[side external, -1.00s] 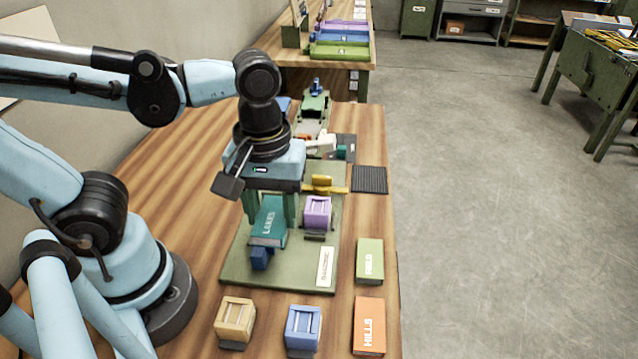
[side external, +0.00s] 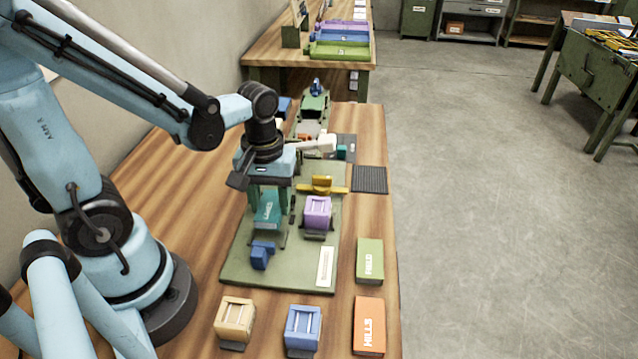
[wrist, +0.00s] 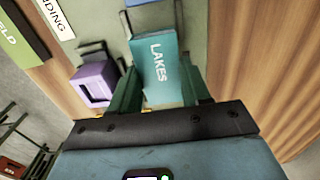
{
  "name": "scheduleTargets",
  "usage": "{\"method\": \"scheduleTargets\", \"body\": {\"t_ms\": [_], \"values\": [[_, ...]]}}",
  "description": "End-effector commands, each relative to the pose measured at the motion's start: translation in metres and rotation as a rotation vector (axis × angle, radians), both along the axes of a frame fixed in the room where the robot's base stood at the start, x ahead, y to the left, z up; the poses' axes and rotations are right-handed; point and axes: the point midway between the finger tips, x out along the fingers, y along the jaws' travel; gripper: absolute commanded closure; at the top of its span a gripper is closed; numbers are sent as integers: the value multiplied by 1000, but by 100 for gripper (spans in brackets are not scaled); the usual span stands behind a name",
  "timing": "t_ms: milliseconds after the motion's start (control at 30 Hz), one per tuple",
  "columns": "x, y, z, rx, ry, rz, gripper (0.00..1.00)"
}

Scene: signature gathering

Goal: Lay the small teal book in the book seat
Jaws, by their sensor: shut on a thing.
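The small teal book (side external: 267,208), marked LAKES, is between the green fingers of my gripper (side external: 268,200) above the green board (side external: 235,273). In the wrist view the book (wrist: 160,70) lies between both fingers (wrist: 163,95), lettering facing the camera. Dark thin rails (side external: 284,238), apparently the book seat, show at the book's near end; the book partly hides them. I cannot tell whether the book touches them. A blue block (side external: 262,255) stands at the near end of these rails.
A purple block (side external: 317,212) stands close right of the book, with a yellow piece (side external: 322,186) behind it. A tan block (side external: 234,320), a blue block (side external: 303,327), an orange HILLS book (side external: 369,325) and a green FIELD book (side external: 369,261) lie off the board.

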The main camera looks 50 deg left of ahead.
Motion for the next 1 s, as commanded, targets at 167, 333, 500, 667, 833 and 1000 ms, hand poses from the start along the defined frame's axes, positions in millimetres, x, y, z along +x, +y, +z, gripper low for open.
{"method": "scheduleTargets", "body": {"t_ms": [167, 333, 500, 667, 833, 1000], "values": [[1, 0, -17, 0, 0, 0, 83], [0, 0, -24, 0, 0, 0, 83], [0, 0, -24, 0, 0, 0, 83], [0, 0, -25, 0, 0, 0, 83], [0, 0, -27, 0, 0, 0, 39], [0, 0, -27, 0, 0, 0, 28]]}}
